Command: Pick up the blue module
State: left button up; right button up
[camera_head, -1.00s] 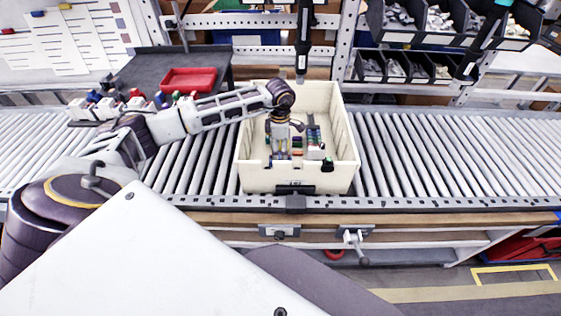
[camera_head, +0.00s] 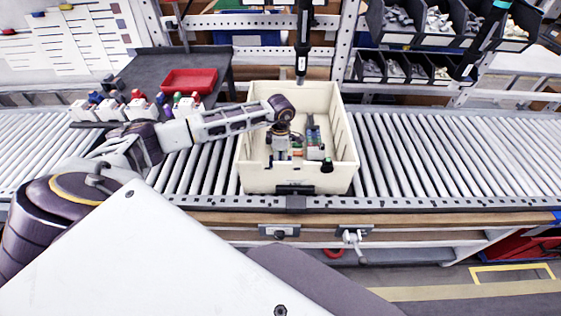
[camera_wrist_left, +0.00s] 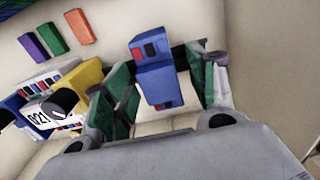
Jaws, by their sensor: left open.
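The blue module (camera_wrist_left: 155,78), a small block with red and dark marks on its ends, sits between the fingers of my left gripper (camera_wrist_left: 166,66) in the left wrist view. The fingers, with green pads, stand open on either side of it. In the head view my left gripper (camera_head: 279,152) reaches down into the cream bin (camera_head: 342,140). There the arm and gripper hide the module, or it is too small to tell. My right gripper is not in view.
The left wrist view shows purple, green and orange blocks (camera_wrist_left: 51,39) on the bin floor, and yellow and white parts beside the left finger. The bin's walls surround the gripper. A roller conveyor (camera_head: 440,150) carries the bin. A red tray (camera_head: 190,80) lies behind.

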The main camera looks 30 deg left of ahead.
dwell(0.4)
pick_arm(q)
grip_shut()
